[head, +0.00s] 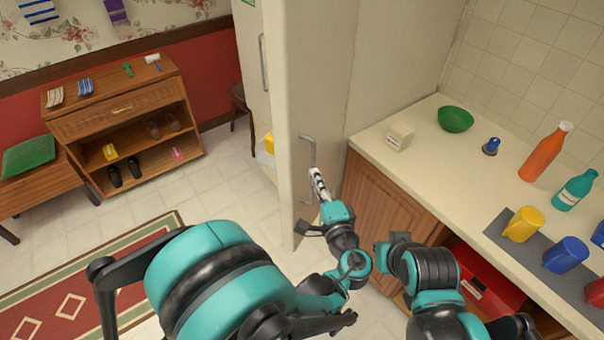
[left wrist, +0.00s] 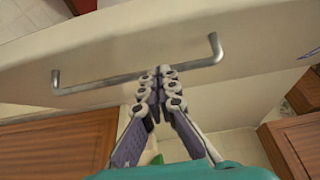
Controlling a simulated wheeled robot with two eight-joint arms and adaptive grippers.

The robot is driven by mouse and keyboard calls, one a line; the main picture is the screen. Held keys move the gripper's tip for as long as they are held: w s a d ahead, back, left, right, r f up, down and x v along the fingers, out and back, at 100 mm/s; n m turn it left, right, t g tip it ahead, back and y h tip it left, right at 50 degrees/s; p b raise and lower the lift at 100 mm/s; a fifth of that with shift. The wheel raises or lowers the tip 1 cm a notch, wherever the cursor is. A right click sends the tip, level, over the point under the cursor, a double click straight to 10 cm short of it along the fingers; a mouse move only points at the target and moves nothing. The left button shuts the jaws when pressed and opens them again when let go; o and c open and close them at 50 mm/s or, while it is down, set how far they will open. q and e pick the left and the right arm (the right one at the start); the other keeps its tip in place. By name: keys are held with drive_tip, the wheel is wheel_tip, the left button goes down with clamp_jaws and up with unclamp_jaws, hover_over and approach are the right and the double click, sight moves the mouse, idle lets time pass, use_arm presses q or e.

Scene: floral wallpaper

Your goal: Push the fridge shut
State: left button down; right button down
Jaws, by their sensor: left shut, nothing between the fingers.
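The fridge door (head: 294,110) is a tall cream panel standing out into the room in the head view, so the fridge looks open. A grey bar handle (head: 312,152) is on the door, and it also shows in the left wrist view (left wrist: 100,86). My left gripper (head: 318,178) is shut and empty beside the lower part of the handle. In the left wrist view its fingertips (left wrist: 161,75) overlap the handle bar; I cannot tell whether they touch it. My right arm shows at the lower right, but its gripper is not in view.
A counter (head: 445,165) with a green bowl (head: 455,119), bottles and mugs stands to the right, above wooden cabinets (head: 375,195). A yellow object (head: 269,143) shows left of the door. A wooden shoe shelf (head: 125,120) stands at the left. Tiled floor (head: 225,180) lies between.

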sight(297, 162)
use_arm(q)
drive_tip(key=shift+w+a, duration=0.5)
drive_tip(key=shift+a, duration=0.4)
drive_tip(key=shift+w+a, duration=0.45)
drive_tip(key=shift+a, duration=0.4)
